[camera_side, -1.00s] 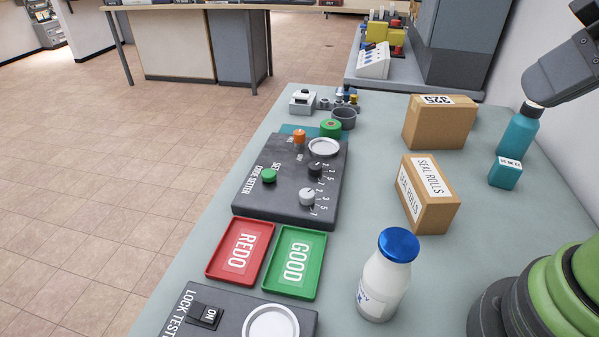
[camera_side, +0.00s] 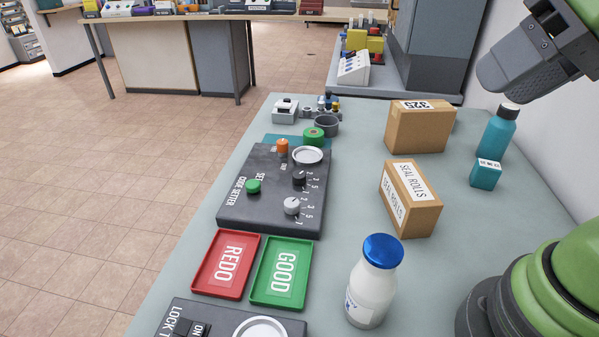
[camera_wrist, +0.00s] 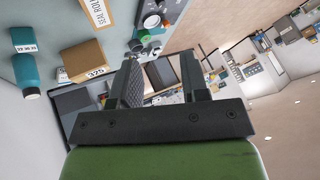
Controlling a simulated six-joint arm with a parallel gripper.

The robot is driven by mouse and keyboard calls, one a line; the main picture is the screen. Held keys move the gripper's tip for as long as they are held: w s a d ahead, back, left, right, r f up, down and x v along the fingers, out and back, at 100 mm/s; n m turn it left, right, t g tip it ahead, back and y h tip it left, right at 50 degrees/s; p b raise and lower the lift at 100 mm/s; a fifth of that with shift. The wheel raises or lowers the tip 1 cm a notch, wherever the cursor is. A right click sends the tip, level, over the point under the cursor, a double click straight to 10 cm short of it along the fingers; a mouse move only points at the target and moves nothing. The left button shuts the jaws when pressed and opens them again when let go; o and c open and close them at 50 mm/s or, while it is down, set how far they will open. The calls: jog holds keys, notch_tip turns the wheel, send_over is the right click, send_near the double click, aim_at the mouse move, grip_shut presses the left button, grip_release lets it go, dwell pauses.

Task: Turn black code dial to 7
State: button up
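The black code dial (camera_side: 299,178) is on the dark code setter panel (camera_side: 262,207), with a small number scale beside it. A white dial (camera_side: 292,205) sits just below it in the side view. The pointer's exact number is too small to read. The panel also carries a green button (camera_side: 253,186), an orange knob (camera_side: 282,147) and a round light plate (camera_side: 308,156). In the wrist view my gripper (camera_wrist: 160,75) shows two fingers apart with nothing between them.
A white bottle with blue cap (camera_side: 374,282), a seal rolls box (camera_side: 410,199), a 325 box (camera_side: 418,128) and a teal bottle (camera_side: 497,134) stand right of the panel. Red (camera_side: 226,264) and green (camera_side: 282,273) trays lie in front of it.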

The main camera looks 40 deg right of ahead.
jog(key=shift+o, duration=1.1)
jog(key=w+r+n+g, duration=0.2)
jog(key=w, duration=0.9)
jog(key=shift+a+r+n, duration=0.2)
jog(key=shift+r+n, duration=0.15)
jog(key=shift+n, duration=0.05)
jog(key=n+g+h, duration=0.2)
jog(key=n+g, duration=0.3)
send_over(299, 174)
notch_tip(299, 174, down, 21)
jog(key=shift+n, duration=0.3)
notch_tip(299, 174, down, 11)
jog(key=shift+r, duration=0.2)
jog(key=c, duration=0.9)
